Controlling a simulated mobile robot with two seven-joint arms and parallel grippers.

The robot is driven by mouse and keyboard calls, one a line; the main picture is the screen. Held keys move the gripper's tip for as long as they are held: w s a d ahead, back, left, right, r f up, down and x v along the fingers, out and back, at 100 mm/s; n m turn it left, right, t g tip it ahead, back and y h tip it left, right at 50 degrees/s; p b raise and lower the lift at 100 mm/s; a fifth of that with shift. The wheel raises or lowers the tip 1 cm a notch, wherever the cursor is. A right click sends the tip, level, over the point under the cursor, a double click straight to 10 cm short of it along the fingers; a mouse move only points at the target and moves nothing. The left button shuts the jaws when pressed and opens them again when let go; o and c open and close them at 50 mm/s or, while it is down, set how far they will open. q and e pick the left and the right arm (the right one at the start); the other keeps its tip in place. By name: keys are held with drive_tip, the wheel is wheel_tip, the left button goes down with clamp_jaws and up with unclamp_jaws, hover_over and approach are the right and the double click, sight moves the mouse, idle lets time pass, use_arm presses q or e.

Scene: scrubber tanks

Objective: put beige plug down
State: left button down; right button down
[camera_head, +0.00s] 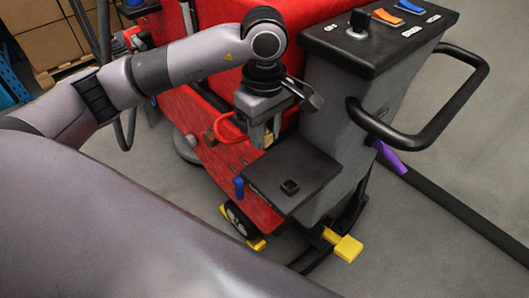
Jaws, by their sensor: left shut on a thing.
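My left gripper (264,141) points down beside the red body of the scrubber (180,105), above the dark step (312,178). Its fingers are shut on a small beige piece, the beige plug (268,138), which shows only as a sliver between the fingers. The rest of the plug is hidden. A red loop (218,123) shows just left of the fingers, and a small brown piece (209,138) sits on the machine's side near it. My right gripper is not in view.
A black handle bar (450,108) sticks out right of the grey control column (340,120). A blue peg (239,187) stands at the step's left edge. Yellow feet (347,247) are near the floor. Boxes (45,40) stand at the back left. Grey floor is open on the right.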

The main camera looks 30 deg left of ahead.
sight(265, 166)
use_arm(q)
wheel_tip(265, 166, down, 7)
drive_tip(key=shift+r, duration=0.2)
idle(0.3)
drive_tip(key=shift+f, duration=0.2)
drive_tip(key=c, duration=0.8)
unclamp_jaws()
drive_tip(key=shift+c, duration=0.2)
drive_tip(key=shift+r, duration=0.1)
drive_tip(key=shift+r, duration=0.15)
wheel_tip(265, 166, up, 12)
